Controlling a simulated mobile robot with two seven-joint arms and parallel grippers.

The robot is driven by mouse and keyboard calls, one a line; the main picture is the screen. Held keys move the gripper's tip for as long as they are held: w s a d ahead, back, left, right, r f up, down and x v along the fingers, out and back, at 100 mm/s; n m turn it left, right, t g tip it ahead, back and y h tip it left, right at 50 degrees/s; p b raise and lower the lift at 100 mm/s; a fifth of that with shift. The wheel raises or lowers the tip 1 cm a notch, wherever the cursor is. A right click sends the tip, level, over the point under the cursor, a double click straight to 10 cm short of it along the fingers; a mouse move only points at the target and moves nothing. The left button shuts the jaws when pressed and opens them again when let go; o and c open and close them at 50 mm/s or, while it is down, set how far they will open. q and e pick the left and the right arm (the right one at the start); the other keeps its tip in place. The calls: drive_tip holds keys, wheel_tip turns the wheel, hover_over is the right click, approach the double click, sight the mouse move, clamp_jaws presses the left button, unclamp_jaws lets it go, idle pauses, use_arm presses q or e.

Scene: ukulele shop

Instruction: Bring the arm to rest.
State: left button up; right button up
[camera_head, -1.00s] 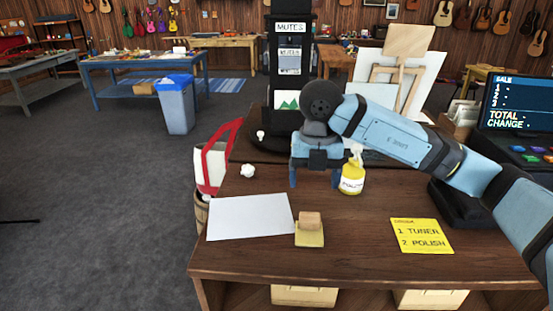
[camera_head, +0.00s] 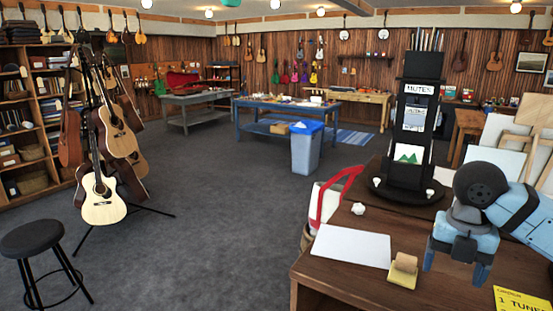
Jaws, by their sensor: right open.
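My right gripper (camera_head: 458,262) hangs over the wooden counter (camera_head: 345,270) at the right of the view. Its blue fingers point down and stand apart, with nothing seen between them. The right arm comes in from the right edge. My left gripper is not in view. A small tan block (camera_head: 405,263) on a yellow pad (camera_head: 402,277) lies on the counter, left of the gripper and apart from it. A white sheet (camera_head: 352,245) lies flat further left.
A black mutes stand (camera_head: 408,140) rises behind the gripper. A white bag with red handles (camera_head: 325,205) stands at the counter's left edge. A yellow order card (camera_head: 522,300) lies at the lower right. A guitar rack (camera_head: 100,200) and stool (camera_head: 35,245) stand left; open floor lies between.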

drive_tip(key=s+a+f+m+y+p, duration=0.1)
drive_tip(key=s+a+f+y+p, duration=0.15)
drive_tip(key=a+y, duration=0.85)
drive_tip(key=s+a+f+y+p, duration=0.1)
drive_tip(key=s+a+y, duration=0.3)
drive_tip(key=a+y, duration=0.7)
drive_tip(key=w+d+f+m+t+h+p, duration=0.1)
drive_tip(key=d+f+m+t+h, duration=0.2)
drive_tip(key=f+m+t+h, duration=0.45)
drive_tip(key=d+f+m+t+h+p, duration=0.1)
drive_tip(key=d+f+m+t+h, duration=0.2)
drive_tip(key=m+t, duration=0.8)
use_arm(q)
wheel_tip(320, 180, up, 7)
drive_tip(key=p, duration=0.1)
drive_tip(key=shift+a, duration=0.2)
use_arm(e)
drive_tip(key=s+d+f+m+g+h, duration=0.2)
drive_tip(key=s+f, duration=0.4)
drive_tip(key=f, duration=0.3)
drive_tip(key=s+d+f+m+g+h, duration=0.2)
drive_tip(key=s+f+m+g+h, duration=0.3)
drive_tip(key=f, duration=0.4)
drive_tip(key=shift+s+f+h, duration=0.25)
drive_tip(key=shift+s+h, duration=0.4)
drive_tip(key=shift+s, duration=0.6)
drive_tip(key=shift+g, duration=0.25)
